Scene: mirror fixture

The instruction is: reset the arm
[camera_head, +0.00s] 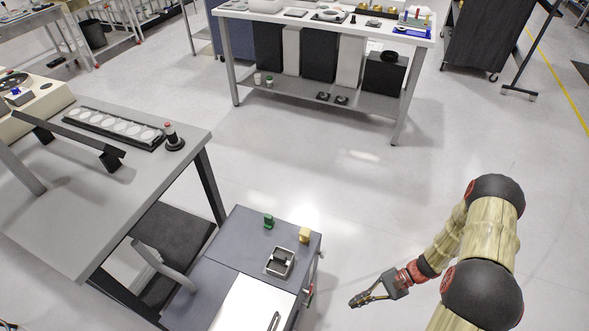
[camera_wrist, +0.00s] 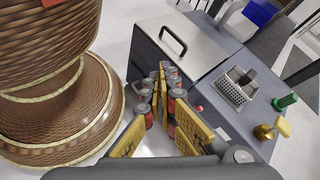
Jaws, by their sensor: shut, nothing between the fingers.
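My arm stands at the right of the head view, bent, with my gripper (camera_head: 358,301) reaching left and low over open floor. The gripper is to the right of the grey cabinet (camera_head: 236,226) and apart from it. In the wrist view my gripper (camera_wrist: 165,72) shows its yellow fingers drawn together, with nothing between them. My own patterned arm links fill the left of the wrist view.
A metal fixture (camera_head: 280,262), a green piece (camera_head: 268,221) and a yellow piece (camera_head: 304,235) sit on the cabinet top. A workbench (camera_head: 60,215) stands at the left and another table (camera_head: 300,17) at the back. The floor (camera_head: 330,170) between is clear.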

